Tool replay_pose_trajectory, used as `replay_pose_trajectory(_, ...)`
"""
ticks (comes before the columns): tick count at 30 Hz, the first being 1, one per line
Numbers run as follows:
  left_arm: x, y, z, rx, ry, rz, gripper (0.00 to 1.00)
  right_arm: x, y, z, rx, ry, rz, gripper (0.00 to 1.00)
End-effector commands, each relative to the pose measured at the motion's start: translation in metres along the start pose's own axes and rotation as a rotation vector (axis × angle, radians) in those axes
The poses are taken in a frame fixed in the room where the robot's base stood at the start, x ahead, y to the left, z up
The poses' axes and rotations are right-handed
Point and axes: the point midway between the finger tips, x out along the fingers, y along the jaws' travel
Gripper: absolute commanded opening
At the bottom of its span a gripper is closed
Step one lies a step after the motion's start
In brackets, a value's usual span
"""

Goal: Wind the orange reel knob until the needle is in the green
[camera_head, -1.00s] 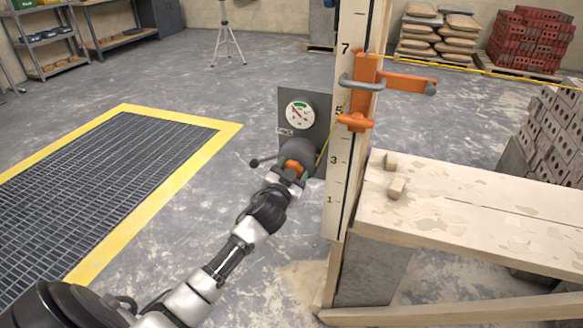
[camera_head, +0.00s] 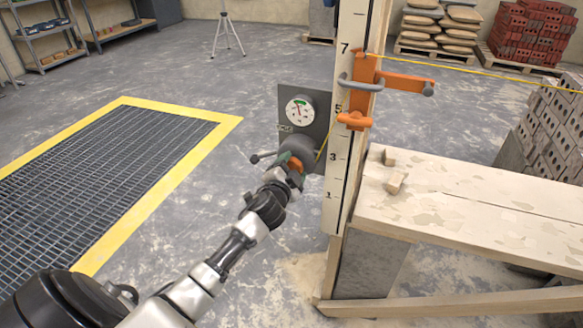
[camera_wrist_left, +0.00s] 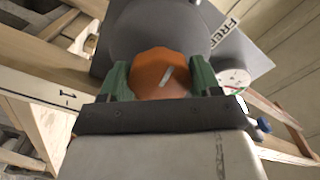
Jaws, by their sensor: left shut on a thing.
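The orange reel knob (camera_head: 296,164) sits on the front of a round grey reel (camera_head: 300,150), fixed to a dark plate on the post. My left gripper (camera_wrist_left: 160,84) is shut on the knob, one green finger on each side; a pale mark shows on the knob's face in the left wrist view. In the head view the left gripper (camera_head: 291,166) partly hides the knob. The round white gauge (camera_head: 299,110) above the reel has a green band at its top. Its small needle appears to point up near that band; whether inside it, I cannot tell. My right gripper is not in view.
A lever with a dark ball end (camera_head: 255,159) sticks out left of the reel. The numbered post (camera_head: 341,150) carries an orange clamp (camera_head: 362,90) and a yellow line. A plank bench (camera_head: 470,225) stands right; a yellow-edged floor grate (camera_head: 110,160) lies left.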

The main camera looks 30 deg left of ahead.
Motion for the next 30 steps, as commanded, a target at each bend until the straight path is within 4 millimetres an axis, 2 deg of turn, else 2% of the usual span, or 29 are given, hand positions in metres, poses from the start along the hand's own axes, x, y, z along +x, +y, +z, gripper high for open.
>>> replay_pose_trajectory(10,0.000,0.001,0.000,0.002,0.002,0.001,0.39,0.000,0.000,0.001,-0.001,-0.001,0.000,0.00)
replay_pose_trajectory(11,0.000,0.001,0.000,0.002,0.002,0.001,0.68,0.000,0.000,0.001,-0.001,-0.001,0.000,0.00)
replay_pose_trajectory(15,0.000,0.001,0.000,0.002,0.001,0.001,0.89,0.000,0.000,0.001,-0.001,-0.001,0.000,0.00)
replay_pose_trajectory(25,-0.004,0.001,0.000,0.001,0.000,0.001,0.89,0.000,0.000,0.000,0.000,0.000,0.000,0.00)
replay_pose_trajectory(30,-0.027,0.001,0.000,0.000,-0.001,0.003,0.89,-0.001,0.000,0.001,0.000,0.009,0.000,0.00)
